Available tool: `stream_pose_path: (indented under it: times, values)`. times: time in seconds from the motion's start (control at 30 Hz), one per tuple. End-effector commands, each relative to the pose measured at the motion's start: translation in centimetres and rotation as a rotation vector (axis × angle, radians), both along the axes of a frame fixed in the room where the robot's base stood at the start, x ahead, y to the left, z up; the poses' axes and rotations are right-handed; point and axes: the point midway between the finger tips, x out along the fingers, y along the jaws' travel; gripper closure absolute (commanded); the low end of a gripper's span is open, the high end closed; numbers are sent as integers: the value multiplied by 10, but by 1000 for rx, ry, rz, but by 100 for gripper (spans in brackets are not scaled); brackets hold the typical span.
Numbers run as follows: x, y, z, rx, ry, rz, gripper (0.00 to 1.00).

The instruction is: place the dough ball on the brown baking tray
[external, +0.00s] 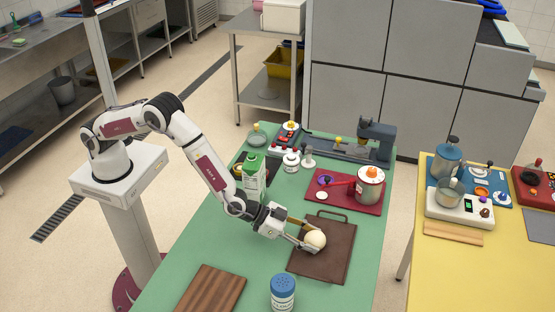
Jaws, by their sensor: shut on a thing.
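The dough ball (316,239) is pale and round and shows at the tip of my gripper (309,243). My gripper is shut on the dough ball. The brown baking tray (325,262) is a dark brown flat piece with a loop handle at its far end, on the green table. The ball appears over the tray's left middle part. From this view I cannot tell whether the ball touches the tray or is held just above it. A thin tan stick-like part shows beside the gripper; what it is, I cannot tell.
A blue-lidded canister (283,293) and a striped wooden board (211,290) are at the front of the green table (190,252). A green-and-white carton (253,176) stands close behind my arm. A pot (370,186) on a red mat (331,199) is beyond the tray.

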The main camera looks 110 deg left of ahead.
Motion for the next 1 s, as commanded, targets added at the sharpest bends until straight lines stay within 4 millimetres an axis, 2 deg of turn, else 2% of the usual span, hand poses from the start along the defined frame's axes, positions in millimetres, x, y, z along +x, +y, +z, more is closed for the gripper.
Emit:
stream_pose_path:
  times: [0.3, 0.33, 0.4, 1.0]
  values:
    - [0, 0, -2, 0, 0, 0, 73]
    - [0, 0, -2, 0, 0, 0, 52]
    - [0, 0, -2, 0, 0, 0, 38]
    - [-4, -1, 3, 1, 0, 0, 38]
